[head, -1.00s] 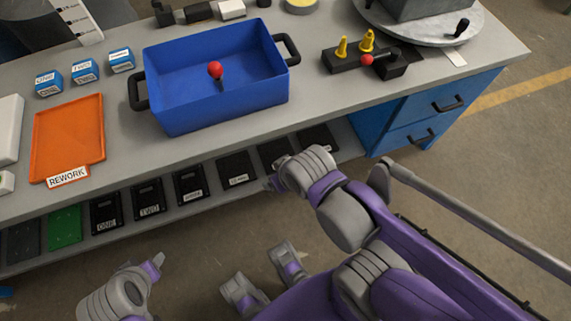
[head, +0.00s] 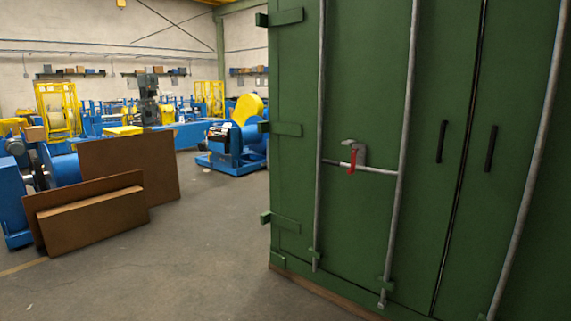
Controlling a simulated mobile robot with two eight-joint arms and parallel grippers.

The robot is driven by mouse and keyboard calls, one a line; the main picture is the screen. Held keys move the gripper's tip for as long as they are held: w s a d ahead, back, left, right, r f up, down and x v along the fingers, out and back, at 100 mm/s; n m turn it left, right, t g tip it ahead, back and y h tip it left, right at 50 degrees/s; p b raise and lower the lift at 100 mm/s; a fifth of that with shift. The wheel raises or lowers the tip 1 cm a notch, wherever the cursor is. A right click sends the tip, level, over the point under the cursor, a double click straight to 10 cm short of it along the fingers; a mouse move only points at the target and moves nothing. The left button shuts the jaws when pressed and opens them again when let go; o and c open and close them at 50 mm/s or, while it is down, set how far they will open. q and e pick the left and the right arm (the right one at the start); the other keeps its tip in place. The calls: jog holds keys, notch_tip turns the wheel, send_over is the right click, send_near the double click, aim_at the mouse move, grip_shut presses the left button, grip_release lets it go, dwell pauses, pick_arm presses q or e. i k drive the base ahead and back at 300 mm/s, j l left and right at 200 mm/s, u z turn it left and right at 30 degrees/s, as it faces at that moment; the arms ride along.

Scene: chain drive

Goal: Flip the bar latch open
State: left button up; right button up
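The bar latch (head: 352,168) is on the green container door (head: 300,215) in the head view. It has a grey horizontal bar between two upright lock rods, a grey bracket above the bar, and a red piece (head: 352,160) hanging over the bar. The bar lies roughly level. Whether the red piece is fastened cannot be told at this distance. Neither of my grippers shows in the head view now.
Two black handles (head: 441,142) are on the door panels to the right. Brown boards (head: 95,205) lean at the left, with blue and yellow machines (head: 235,145) behind. The grey floor (head: 180,270) before the container is clear.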

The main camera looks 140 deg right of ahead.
aim_at(352, 170)
jog(key=z, duration=5.15)
